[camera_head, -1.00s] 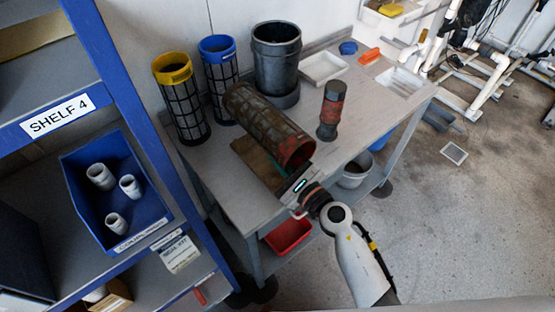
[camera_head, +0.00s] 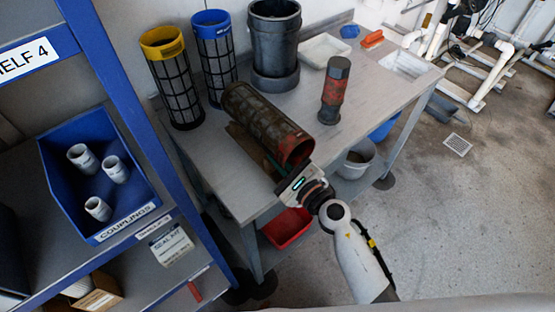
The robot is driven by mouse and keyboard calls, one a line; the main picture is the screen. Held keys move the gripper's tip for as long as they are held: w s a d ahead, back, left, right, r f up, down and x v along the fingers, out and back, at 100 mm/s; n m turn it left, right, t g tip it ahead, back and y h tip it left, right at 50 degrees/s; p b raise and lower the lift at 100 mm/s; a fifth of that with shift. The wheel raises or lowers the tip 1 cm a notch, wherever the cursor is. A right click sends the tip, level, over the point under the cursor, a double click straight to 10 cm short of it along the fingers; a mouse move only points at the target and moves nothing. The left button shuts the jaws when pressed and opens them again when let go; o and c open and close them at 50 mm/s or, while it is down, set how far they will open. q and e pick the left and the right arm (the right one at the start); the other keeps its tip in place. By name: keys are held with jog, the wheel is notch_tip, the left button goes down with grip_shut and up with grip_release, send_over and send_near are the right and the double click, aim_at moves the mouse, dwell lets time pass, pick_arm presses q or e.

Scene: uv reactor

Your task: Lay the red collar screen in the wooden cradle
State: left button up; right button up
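The red collar screen (camera_head: 262,122) is a dark, dirty mesh cylinder with a red rim at its near right end. It lies on its side on the grey table, tilted toward the lower right. A brown wooden piece (camera_head: 243,143), probably the cradle, shows only in part under and beside it; I cannot tell how the screen rests on it. My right gripper (camera_head: 283,176) is at the screen's red end, close against it. Its fingers are largely hidden, so I cannot tell whether they grip. My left gripper is not in view.
A yellow-collar screen (camera_head: 174,85) and a blue-collar screen (camera_head: 214,62) stand upright at the back left. A dark grey canister (camera_head: 274,45) and a red-and-black bottle (camera_head: 334,92) stand behind. The grey table (camera_head: 222,190) has bare room at front left. A blue shelf (camera_head: 128,100) stands left.

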jog(key=o, duration=0.4)
jog(key=shift+s+f, duration=0.1)
jog(key=shift+f, duration=0.2)
jog(key=shift+s+a+f, duration=0.1)
jog(key=shift+s, duration=0.05)
jog(key=shift+s+f, duration=0.15)
jog(key=shift+s, duration=0.05)
jog(key=b+v, duration=0.1)
jog(key=v, duration=0.2)
jog(key=b+v, duration=0.1)
jog(key=v, duration=0.3)
jog(key=r+b+v, duration=0.1)
jog(key=v, duration=0.3)
jog(key=shift+d+r, duration=0.1)
jog(key=shift+d, duration=0.4)
jog(key=shift+w, duration=0.1)
